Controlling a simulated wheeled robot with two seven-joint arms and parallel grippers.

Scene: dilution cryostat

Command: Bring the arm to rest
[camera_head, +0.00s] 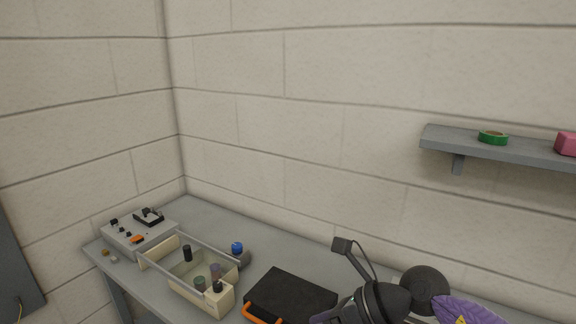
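Neither gripper's fingers show in the head view. A dark, jointed assembly with purple covers rises from the bottom edge at the lower right. It looks like part of my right arm, with a small black block on a thin stalk and a cable beside it. Any gripper at its end is hidden or below the frame. My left arm is out of view.
A grey bench (215,216) stands in the corner. It holds a grey box with knobs (140,234), a cream open tray (160,269) with several bottles, a blue-topped item (238,248) and a black case (290,295) with orange trim. A wall shelf (520,153) holds green tape (493,138) and a pink block (567,144).

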